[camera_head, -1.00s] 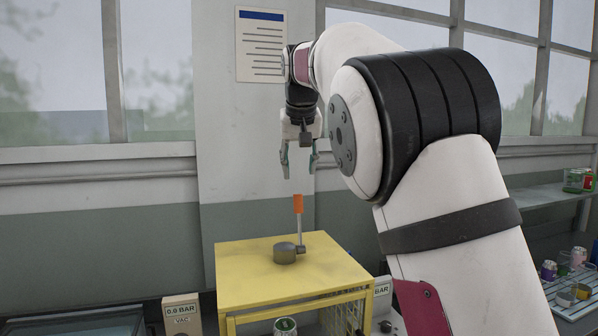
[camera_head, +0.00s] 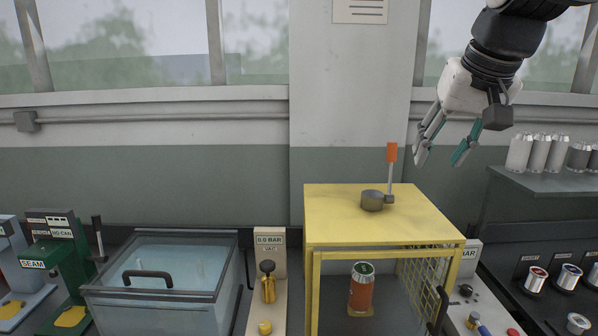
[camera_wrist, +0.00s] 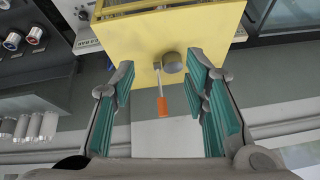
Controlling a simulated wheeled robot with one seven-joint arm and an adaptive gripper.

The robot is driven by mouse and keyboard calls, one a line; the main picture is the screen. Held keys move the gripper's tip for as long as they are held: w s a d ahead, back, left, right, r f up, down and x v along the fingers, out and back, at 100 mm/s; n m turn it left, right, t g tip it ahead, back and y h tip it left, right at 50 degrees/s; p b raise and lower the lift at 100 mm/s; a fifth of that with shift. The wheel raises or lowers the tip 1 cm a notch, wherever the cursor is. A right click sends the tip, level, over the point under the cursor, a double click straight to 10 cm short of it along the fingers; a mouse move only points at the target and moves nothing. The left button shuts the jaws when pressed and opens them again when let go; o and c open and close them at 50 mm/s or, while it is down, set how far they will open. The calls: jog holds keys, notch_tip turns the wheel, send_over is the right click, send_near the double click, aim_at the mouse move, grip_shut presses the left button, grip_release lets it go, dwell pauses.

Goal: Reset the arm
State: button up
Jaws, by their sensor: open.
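My gripper (camera_head: 441,148) hangs in the air at the upper right of the head view, above and to the right of the yellow cabinet (camera_head: 330,208). Its two teal-padded fingers point down and stand apart with nothing between them. In the wrist view my gripper (camera_wrist: 168,115) is also open and empty. The orange-handled lever (camera_head: 391,155) on the cabinet's top stands upright beside a round grey hub (camera_head: 372,200). In the wrist view the lever (camera_wrist: 162,106) shows between the fingers but farther off, with no contact visible.
A can (camera_head: 361,290) stands inside the cabinet. A clear-lidded tank (camera_head: 165,275), a vacuum gauge post (camera_head: 269,262) and a green seam machine (camera_head: 62,265) are left. Silver cans (camera_head: 538,152) stand on a right shelf, above a panel holding more cans. The air above the cabinet's left is free.

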jog(key=s+a+f, duration=0.1)
jog(key=s+f, duration=0.6)
jog(key=s, duration=0.3)
jog(key=s+a+f+n, duration=0.1)
jog(key=s+a+f, duration=0.1)
jog(key=s+f, duration=0.5)
jog(key=s, duration=0.3)
jog(key=shift+s+a+n, duration=0.15)
jog(key=shift+a+n, duration=0.1)
jog(key=shift+n, duration=0.05)
jog(key=shift+c, duration=0.5)
